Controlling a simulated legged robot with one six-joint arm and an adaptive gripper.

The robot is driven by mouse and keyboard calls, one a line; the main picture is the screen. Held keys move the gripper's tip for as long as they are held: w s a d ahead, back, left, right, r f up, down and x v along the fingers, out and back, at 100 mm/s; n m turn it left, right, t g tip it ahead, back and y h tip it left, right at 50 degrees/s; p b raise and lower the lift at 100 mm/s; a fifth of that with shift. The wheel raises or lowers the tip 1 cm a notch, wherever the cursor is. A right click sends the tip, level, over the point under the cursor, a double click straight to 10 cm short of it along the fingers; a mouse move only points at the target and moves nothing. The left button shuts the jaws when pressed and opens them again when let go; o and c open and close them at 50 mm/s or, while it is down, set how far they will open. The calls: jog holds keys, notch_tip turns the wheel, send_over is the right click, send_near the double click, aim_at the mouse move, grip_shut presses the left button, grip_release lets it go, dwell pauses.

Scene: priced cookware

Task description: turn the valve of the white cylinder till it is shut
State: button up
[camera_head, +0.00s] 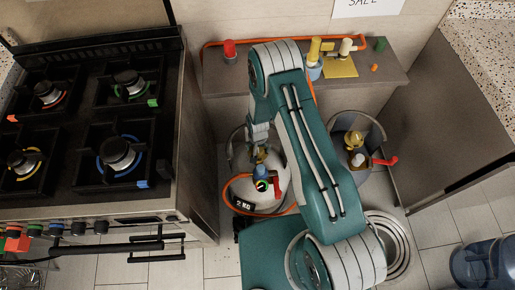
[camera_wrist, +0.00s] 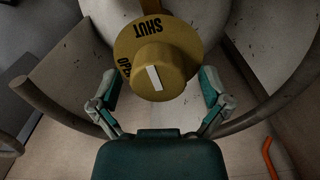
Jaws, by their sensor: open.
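The white cylinder (camera_head: 275,185) stands on the floor right of the stove, partly hidden by my arm. Its yellow valve knob (camera_wrist: 158,74) is in the middle of the wrist view, on a yellow dial (camera_wrist: 178,32) lettered SHUT and OPEN. SHUT reads upside down at the top and OPEN is at the left. A white stripe on the knob slants slightly, upper left to lower right. My gripper (camera_wrist: 158,88) is open, one finger on each side of the knob, with gaps showing. In the head view my gripper (camera_head: 257,142) is above the cylinder.
A grey cylinder (camera_head: 343,122) with a yellow valve and red handle stands to the right. The stove (camera_head: 180,150) is close on the left. An orange hose (camera_head: 232,183) curves around the white cylinder. A shelf (camera_head: 385,70) with fittings is behind. A blue bottle (camera_head: 485,262) stands lower right.

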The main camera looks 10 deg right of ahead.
jog(key=shift+r, duration=0.15)
notch_tip(320, 180, up, 12)
jog(key=shift+f, duration=0.2)
dwell(0.5)
notch_tip(320, 180, up, 16)
jog(key=t, duration=0.1)
send_over(258, 148)
jog(key=d, duration=0.2)
jog(key=s+d+r+n+t, duration=0.1)
jog(key=s+d+r+t, duration=0.15)
jog(key=r, duration=0.85)
jog(key=s+d+r+t, duration=0.1)
jog(key=s+d+r, duration=0.1)
jog(key=s+r, duration=0.5)
jog(key=s+d+r+n+t, duration=0.1)
jog(key=s+d+r, duration=0.2)
jog(key=s+r, duration=0.4)
jog(key=shift+s+d+r, duration=0.15)
jog(key=shift+s+d, duration=0.05)
jog(key=shift+s, duration=2.5)
